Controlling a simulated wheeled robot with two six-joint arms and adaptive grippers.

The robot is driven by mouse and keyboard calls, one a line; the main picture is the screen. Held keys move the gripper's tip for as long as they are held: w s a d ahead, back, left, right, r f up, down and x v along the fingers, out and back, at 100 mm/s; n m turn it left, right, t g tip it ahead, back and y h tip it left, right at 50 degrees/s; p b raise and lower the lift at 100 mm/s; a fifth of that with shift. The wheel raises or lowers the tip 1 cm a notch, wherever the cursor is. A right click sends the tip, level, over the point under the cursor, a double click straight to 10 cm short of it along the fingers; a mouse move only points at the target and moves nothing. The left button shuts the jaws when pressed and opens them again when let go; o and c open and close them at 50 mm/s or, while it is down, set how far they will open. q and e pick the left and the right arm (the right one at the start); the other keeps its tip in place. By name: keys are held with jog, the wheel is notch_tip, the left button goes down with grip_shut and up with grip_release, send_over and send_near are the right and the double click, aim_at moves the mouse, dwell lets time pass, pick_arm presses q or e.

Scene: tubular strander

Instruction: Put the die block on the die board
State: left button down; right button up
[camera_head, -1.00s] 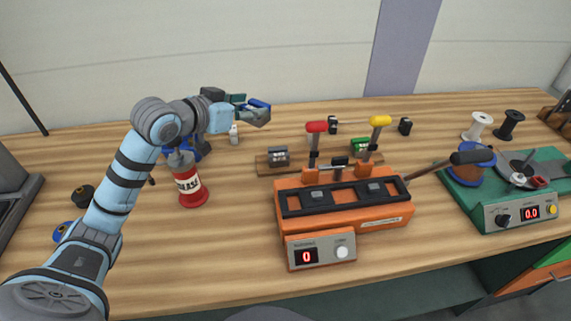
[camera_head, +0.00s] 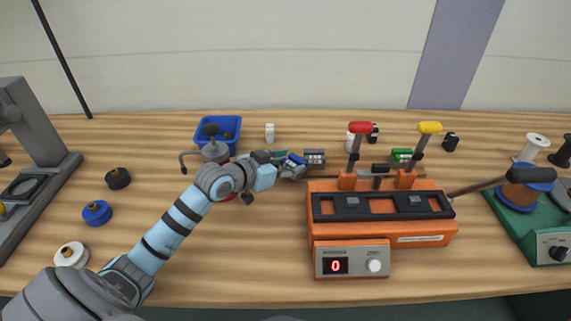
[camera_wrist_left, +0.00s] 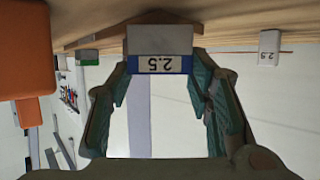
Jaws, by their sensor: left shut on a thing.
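My left gripper (camera_head: 292,166) is shut on a die block with a blue band (camera_head: 296,159), at the left end of the die board. In the left wrist view the die block (camera_wrist_left: 160,50) sits between the fingertips (camera_wrist_left: 162,82), its label reading 2.5 upside down. The wooden die board (camera_head: 337,171) lies behind the orange machine and carries a grey block (camera_head: 314,157) and a green block (camera_head: 402,157). The board also shows in the wrist view (camera_wrist_left: 105,32). I cannot tell whether the held block touches the board. My right gripper is not in view.
The orange machine (camera_head: 385,235), with a red lever (camera_head: 359,128) and a yellow lever (camera_head: 430,128), stands just in front of the board. Spools lie at the left.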

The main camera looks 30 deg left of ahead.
pick_arm(q)
jog(key=c, duration=0.8)
grip_release()
jog(key=shift+r, duration=0.1)
jog(key=p+v, duration=0.2)
jog(key=v, duration=0.3)
jog(key=shift+s+a, duration=0.1)
jog(key=p+v, duration=0.6)
jog(key=shift+s+r+p, duration=0.1)
jog(key=shift+s+p, duration=0.25)
jog(key=shift+s, duration=0.1)
